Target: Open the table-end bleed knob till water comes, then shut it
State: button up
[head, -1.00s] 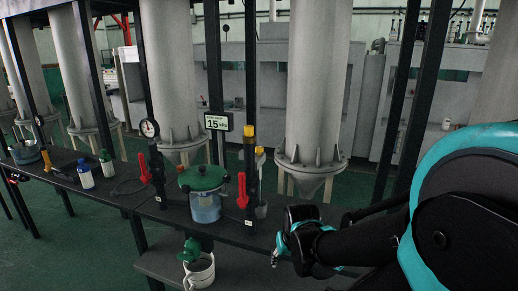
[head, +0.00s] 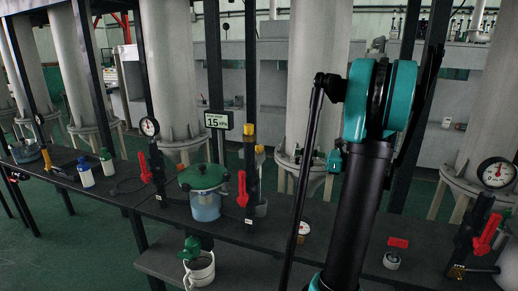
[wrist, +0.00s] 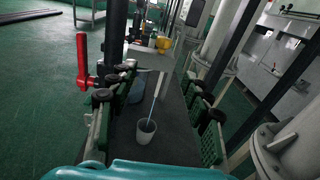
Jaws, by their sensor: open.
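A green knob (head: 191,247) stands over a white bucket (head: 199,269) on the low shelf below the table's front edge. I cannot tell for certain that it is the bleed knob, and no water shows there. A red lever (head: 485,234) with a brass tap (head: 456,271) is at the far right of the table. My gripper (wrist: 160,73) is open and empty in the wrist view, its green-padded fingers spread either side. A red handle (wrist: 83,62) stands left of the left finger.
A green-lidded jar (head: 205,203) stands on the dark table (head: 110,207) near two red levers (head: 242,189). A pressure display (head: 218,120) is above. A red-topped fitting (head: 396,253) and a gauge (head: 495,172) are at the right. Grey columns (head: 166,70) and black posts stand behind.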

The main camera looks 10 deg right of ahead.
send_near(259, 146)
jog(key=x, duration=1)
jog(key=shift+w+f, duration=0.15)
jog(key=shift+f, duration=0.15)
grip_shut()
